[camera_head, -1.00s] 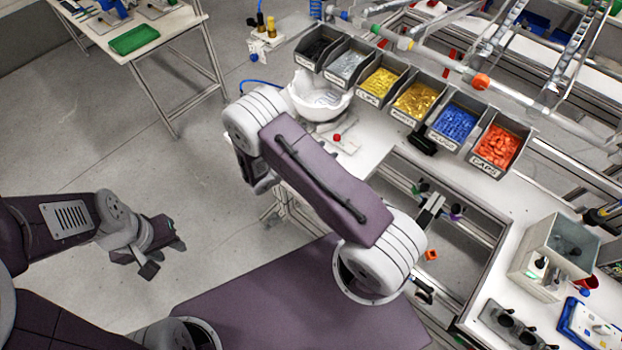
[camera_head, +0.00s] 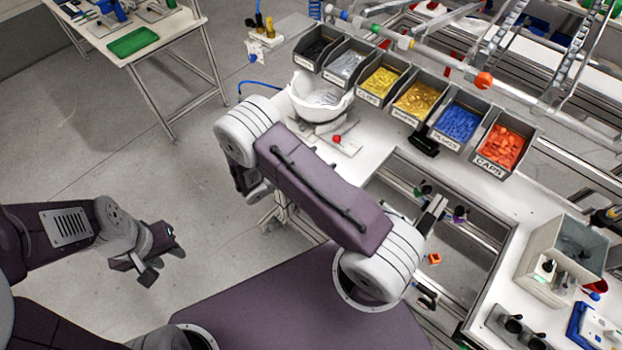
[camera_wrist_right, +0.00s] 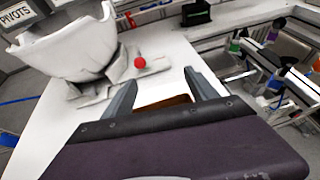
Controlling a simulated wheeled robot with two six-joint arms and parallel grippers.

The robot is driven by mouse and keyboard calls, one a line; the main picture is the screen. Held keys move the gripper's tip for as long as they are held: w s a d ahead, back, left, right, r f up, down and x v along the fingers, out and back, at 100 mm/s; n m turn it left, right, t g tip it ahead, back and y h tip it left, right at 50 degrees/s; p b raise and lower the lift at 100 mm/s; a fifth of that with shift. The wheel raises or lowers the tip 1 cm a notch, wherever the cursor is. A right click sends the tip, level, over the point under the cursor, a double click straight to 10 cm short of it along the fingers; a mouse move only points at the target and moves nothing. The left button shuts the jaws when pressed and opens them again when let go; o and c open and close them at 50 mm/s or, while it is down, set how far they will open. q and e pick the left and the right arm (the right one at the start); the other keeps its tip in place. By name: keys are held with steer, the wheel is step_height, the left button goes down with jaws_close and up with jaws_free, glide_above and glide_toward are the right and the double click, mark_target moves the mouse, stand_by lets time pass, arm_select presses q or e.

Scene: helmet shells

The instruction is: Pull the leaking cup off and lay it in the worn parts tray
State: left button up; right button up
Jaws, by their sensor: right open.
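I cannot tell which cup leaks. Small dark cup-like parts with coloured bands sit on the rail beyond the bench cut-out, one with a green band (camera_head: 425,189) and one with a purple band (camera_head: 459,213). In the right wrist view they show at the upper right, including a green-banded one (camera_wrist_right: 235,46). I cannot identify the worn parts tray with certainty. My right gripper (camera_wrist_right: 162,84) is open above the white bench, with a brown patch between its fingers. My left gripper (camera_head: 165,262) looks open and empty over the floor.
A white helmet shell (camera_head: 320,100) stands beside a red knob (camera_head: 337,139) near my right gripper. Labelled bins, such as the caps bin (camera_head: 501,148), line the bench's back. A grey box (camera_head: 560,262) and a dark two-cup holder (camera_head: 510,330) stand at right.

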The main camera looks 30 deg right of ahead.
steer(key=b+v, duration=0.1)
steer(key=v, duration=0.6)
steer(key=shift+b, duration=0.35)
steer(key=shift+s+a, duration=0.1)
